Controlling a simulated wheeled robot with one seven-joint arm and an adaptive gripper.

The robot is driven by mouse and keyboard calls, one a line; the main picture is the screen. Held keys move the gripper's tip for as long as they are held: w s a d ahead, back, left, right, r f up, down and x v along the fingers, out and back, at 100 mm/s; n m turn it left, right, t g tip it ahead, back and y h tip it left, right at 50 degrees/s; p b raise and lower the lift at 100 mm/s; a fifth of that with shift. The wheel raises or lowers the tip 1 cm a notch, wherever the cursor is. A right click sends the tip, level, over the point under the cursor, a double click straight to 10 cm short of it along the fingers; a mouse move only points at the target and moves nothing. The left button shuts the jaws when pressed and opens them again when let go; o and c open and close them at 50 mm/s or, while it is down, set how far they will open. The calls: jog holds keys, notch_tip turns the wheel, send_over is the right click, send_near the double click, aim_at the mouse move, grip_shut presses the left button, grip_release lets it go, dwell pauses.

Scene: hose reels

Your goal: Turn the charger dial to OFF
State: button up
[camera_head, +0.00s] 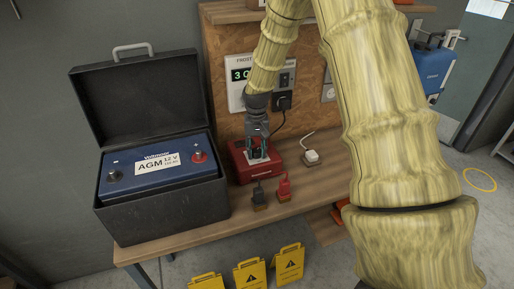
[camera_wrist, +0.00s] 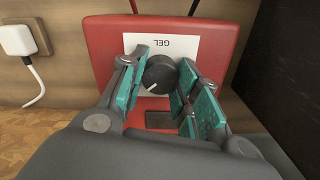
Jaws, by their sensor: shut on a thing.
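The red charger (camera_head: 244,174) lies on the wooden bench, right of the battery box. In the wrist view, the charger (camera_wrist: 105,42) has a white label (camera_wrist: 188,42) reading GEL upside down. The black round dial (camera_wrist: 158,74) has a white pointer mark toward the lower left of the picture. My gripper (camera_wrist: 163,70), with teal pads, is shut on the dial, one finger on each side. In the head view, my gripper (camera_head: 257,146) reaches down onto the charger and hides the dial. No OFF mark can be read; part of the label is covered.
An open black box (camera_head: 170,208) holds a blue AGM battery (camera_head: 130,177) at left. Black (camera_head: 259,196) and red (camera_head: 284,188) clamps lie in front of the charger. A white plug (camera_head: 311,157) is at right. A wooden panel with a display (camera_head: 241,75) stands behind.

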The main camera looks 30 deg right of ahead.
aim_at(257, 150)
jog(key=n+p, duration=0.1)
jog(key=n, duration=0.5)
jog(key=shift+r, duration=0.15)
jog(key=n+p, duration=0.1)
jog(key=n, duration=0.4)
jog(key=shift+n, duration=0.4)
jog(key=o, duration=1)
notch_tip(257, 150, up, 12)
jog(key=shift+f, duration=0.1)
jog(key=shift+s, duration=0.1)
dwell(0.5)
